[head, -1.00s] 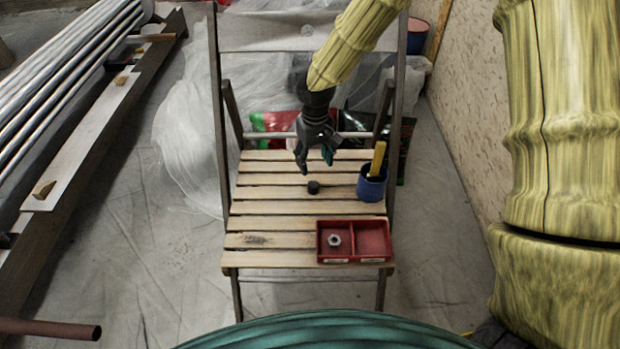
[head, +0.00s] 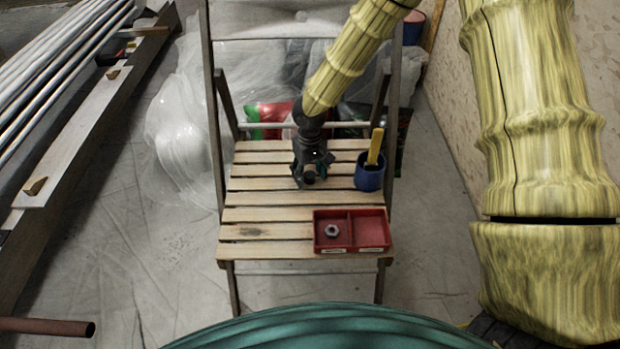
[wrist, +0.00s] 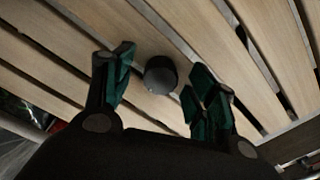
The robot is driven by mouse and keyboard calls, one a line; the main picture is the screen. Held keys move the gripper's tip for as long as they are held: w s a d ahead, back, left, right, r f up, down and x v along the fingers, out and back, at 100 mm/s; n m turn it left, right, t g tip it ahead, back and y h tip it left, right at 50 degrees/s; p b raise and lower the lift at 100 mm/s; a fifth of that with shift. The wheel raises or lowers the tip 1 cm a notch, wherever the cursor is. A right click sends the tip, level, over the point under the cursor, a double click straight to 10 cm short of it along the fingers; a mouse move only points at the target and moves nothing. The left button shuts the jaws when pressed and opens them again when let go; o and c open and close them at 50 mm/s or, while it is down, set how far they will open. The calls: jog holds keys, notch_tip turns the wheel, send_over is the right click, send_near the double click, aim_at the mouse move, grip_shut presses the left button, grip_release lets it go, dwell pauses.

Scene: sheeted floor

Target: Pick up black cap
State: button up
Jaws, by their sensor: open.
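The black cap (wrist: 161,75) is a small dark round piece standing on the slatted wooden seat of a chair. In the wrist view it lies between the tips of my gripper (wrist: 158,80), with a gap to the left finger and a smaller gap to the right one. The fingers have green pads and are open. In the head view my gripper (head: 312,178) is low over the middle of the seat, and the cap (head: 309,177) shows as a dark spot between the fingers, partly hidden by them.
A blue cup (head: 368,179) with a yellow-handled tool stands right of my gripper on the chair (head: 262,215). A red two-compartment tray (head: 368,232) with a metal nut (head: 332,231) in its left part sits at the front right. The seat's left side is clear.

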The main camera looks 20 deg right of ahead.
jog(key=shift+f, duration=0.1)
jog(key=c, duration=1.2)
